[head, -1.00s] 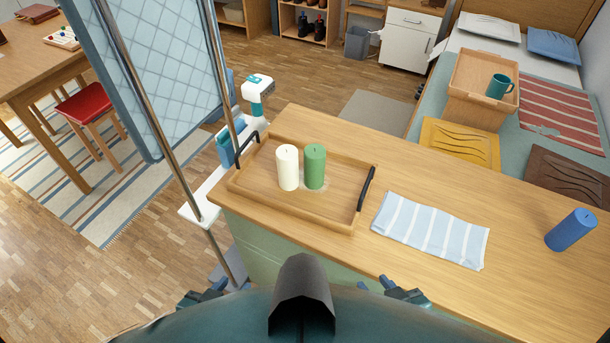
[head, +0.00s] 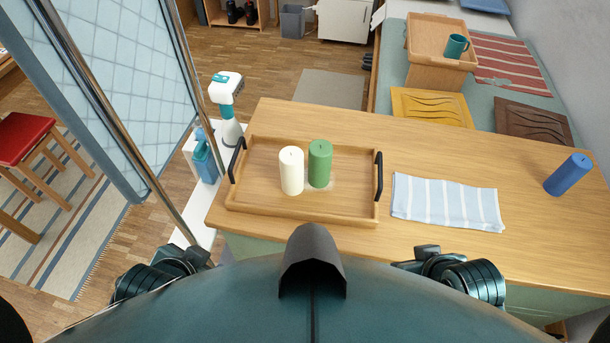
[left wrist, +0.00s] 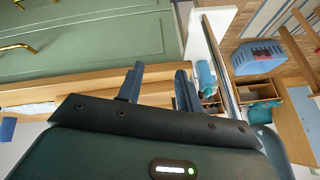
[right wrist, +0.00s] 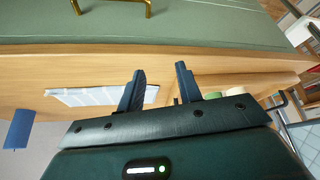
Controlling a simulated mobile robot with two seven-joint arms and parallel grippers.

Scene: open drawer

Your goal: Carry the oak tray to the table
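The oak tray (head: 345,205) lies flat on the wooden counter top near its left end, with a black handle at each short side. A white candle (head: 291,171) and a green candle (head: 320,164) stand upright in it. My left gripper (left wrist: 157,70) is open and empty in the left wrist view, facing the counter's edge. My right gripper (right wrist: 158,70) is open and empty in the right wrist view, also at the counter's edge. Both are apart from the tray. In the head view they are low, at the counter's near side. The table is mostly out of view.
A spray bottle (head: 228,105) stands left of the counter. A blue-panelled screen (head: 110,80) with metal posts and a red stool (head: 22,138) are at left.

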